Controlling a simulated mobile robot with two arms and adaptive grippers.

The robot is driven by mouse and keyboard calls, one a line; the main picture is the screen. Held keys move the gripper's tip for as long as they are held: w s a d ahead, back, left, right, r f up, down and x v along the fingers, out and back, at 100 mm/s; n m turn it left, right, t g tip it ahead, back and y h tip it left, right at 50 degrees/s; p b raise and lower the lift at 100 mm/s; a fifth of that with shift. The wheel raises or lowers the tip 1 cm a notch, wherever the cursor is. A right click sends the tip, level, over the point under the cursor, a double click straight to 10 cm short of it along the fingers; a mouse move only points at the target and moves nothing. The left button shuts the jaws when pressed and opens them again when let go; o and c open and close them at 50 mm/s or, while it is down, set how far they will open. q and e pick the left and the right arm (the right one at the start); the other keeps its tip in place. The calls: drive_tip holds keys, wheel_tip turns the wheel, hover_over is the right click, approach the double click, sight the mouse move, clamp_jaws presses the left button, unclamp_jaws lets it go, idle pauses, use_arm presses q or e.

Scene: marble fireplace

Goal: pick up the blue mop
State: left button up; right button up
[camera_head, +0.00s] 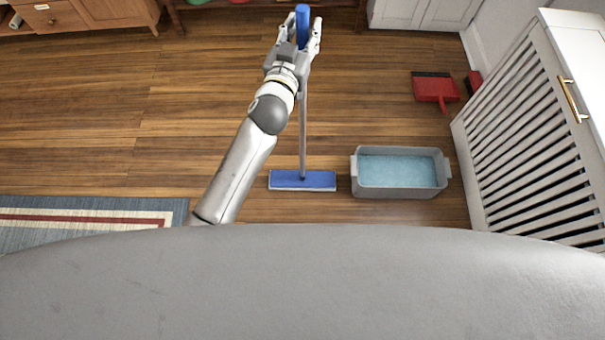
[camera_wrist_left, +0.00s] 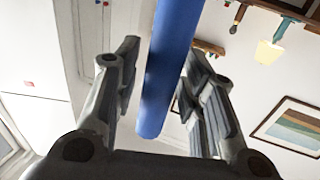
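The mop stands upright with its flat blue head (camera_head: 302,180) on the wood floor, left of the grey bucket. Its thin grey pole (camera_head: 303,125) rises to a blue handle (camera_head: 302,22), which also fills the middle of the left wrist view (camera_wrist_left: 170,65). My left gripper (camera_head: 308,38) is at the blue handle, with one finger on each side of it. In the left wrist view my left gripper (camera_wrist_left: 160,85) is open around the handle; a narrow gap shows at the left finger, and contact at the right finger is unclear. My right gripper is not in view.
A grey bucket of water (camera_head: 400,190) stands right of the mop head. A red dustpan (camera_head: 435,88) lies farther back right. A white slatted cabinet (camera_head: 535,120) bounds the right side. A striped rug (camera_head: 90,218) lies at left; the floor between is clear.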

use_arm(q)
clamp_jaws()
drive_tip(key=shift+r, duration=0.15)
